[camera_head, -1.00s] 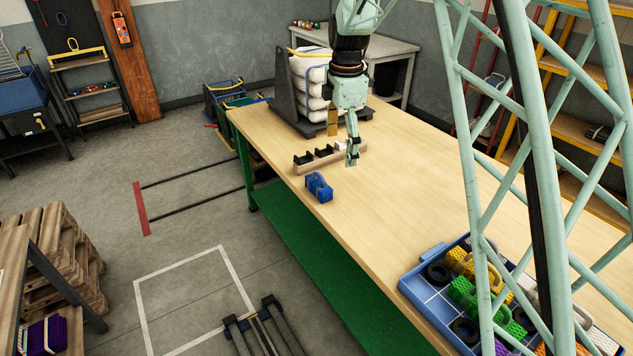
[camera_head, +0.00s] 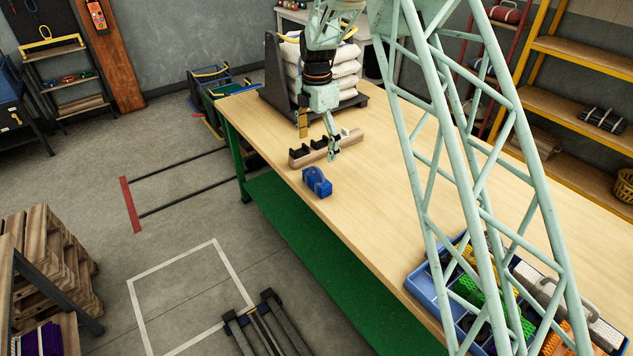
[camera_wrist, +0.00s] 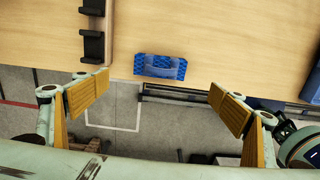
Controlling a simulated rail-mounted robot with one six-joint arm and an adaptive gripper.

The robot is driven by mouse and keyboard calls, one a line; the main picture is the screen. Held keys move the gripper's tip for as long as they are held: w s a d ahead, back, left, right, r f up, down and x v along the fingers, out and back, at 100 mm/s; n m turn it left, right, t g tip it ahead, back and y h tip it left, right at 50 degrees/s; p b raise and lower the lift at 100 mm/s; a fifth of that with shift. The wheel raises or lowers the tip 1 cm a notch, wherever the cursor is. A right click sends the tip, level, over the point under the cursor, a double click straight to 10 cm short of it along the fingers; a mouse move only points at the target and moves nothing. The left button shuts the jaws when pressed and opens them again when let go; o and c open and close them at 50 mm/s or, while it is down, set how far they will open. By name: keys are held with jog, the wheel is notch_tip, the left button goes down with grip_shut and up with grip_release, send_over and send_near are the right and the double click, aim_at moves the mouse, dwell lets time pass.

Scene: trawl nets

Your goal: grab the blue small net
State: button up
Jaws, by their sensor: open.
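The blue small net (camera_head: 317,182) is a compact blue bundle lying on the wooden table (camera_head: 400,215) near its front edge. In the wrist view the net (camera_wrist: 160,67) lies near the table edge, between and beyond my open fingers, with a paler band across its middle. My gripper (camera_head: 332,152) hangs above the table just behind the net in the head view. In the wrist view my gripper (camera_wrist: 160,100) has its two yellow-padded fingers spread wide with nothing between them, apart from the net.
A wooden rack with black holders (camera_head: 322,150) stands close behind the net. White stacked sacks (camera_head: 340,65) sit in a dark stand at the table's far end. A blue tray (camera_head: 425,288) of coloured nets is at the near right. Bare tabletop lies between.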

send_over(317, 177)
jog(key=shift+f+b, duration=0.4)
jog(key=shift+f, duration=3.9)
jog(key=shift+f+b, duration=0.35)
jog(key=shift+f, duration=2.25)
jog(key=shift+c, duration=0.2)
jog(key=c, duration=1)
jog(key=shift+o, duration=0.2)
jog(key=shift+r, duration=0.1)
